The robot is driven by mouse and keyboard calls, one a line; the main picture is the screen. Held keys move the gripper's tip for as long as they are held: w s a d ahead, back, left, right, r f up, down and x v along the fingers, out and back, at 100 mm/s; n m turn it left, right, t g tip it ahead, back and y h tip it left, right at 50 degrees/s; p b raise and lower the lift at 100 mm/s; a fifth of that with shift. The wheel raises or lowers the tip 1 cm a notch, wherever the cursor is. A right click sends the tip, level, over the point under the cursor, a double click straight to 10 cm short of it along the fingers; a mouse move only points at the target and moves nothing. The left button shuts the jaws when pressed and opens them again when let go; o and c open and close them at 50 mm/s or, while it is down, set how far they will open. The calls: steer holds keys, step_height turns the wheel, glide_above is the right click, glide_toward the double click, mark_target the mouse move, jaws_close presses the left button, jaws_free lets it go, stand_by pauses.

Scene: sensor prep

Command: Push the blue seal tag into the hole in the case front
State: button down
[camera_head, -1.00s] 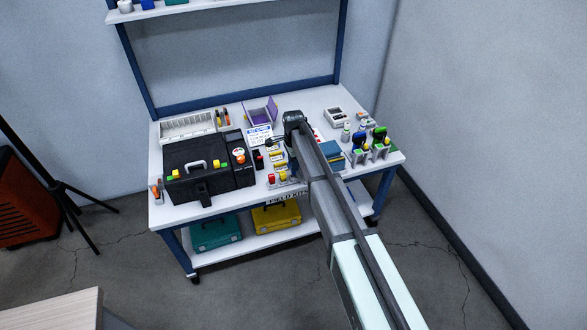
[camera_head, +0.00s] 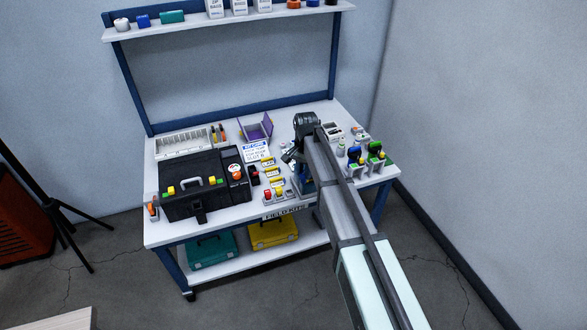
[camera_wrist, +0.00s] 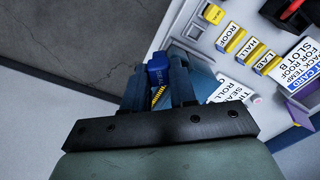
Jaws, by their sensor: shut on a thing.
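The blue seal tag (camera_wrist: 157,70) is between the two fingers of my gripper (camera_wrist: 159,86) in the wrist view, with lettering on its side and a yellow-and-dark striped part below its head. My gripper is shut on it. In the head view, my gripper (camera_head: 297,168) is over the right-middle of the bench, to the right of the black case (camera_head: 228,197) and apart from it. The tag is not distinct there. The case stands closed with a grey handle on top. A latch shows on its front, but I cannot make out the hole.
Yellow labelled blocks (camera_wrist: 235,38) and a printed card (camera_wrist: 297,65) lie between my gripper and the case. A purple open bin (camera_head: 256,129) stands behind. Green- and blue-topped items (camera_head: 375,152) stand at the right. The bench's front edge (camera_head: 235,224) is close.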

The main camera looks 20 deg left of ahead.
steer(key=s+d+r+n, duration=0.1)
steer(key=d+r, duration=0.2)
steer(key=d, duration=0.9)
steer(key=s+d+r+n, duration=0.15)
steer(key=d+r, duration=0.25)
steer(key=d, duration=0.8)
steer(key=s+d+r+n, duration=0.1)
steer(key=d+r, duration=0.2)
steer(key=d, duration=1)
steer(key=s+a+f, duration=0.3)
steer(key=s+a, duration=0.4)
steer(key=a, duration=1.4)
steer(key=s+a+f, duration=0.2)
steer(key=s+a, duration=0.4)
steer(key=a, duration=1.6)
steer(key=s+a+f, duration=0.3)
steer(key=s+a, duration=0.4)
steer(key=a, duration=1.4)
steer(key=shift+w+a+f+m, duration=0.1)
steer(key=shift+a+f+m, duration=0.7)
steer(key=shift+m, duration=1)
steer(key=shift+w+a+f+m, duration=0.1)
steer(key=shift+a+f+m, duration=0.6)
steer(key=shift+m, duration=1.15)
steer(key=shift+a+f+m, duration=0.7)
steer(key=shift+a+m, duration=0.15)
steer(key=shift+m, duration=0.95)
steer(key=shift+f, duration=0.55)
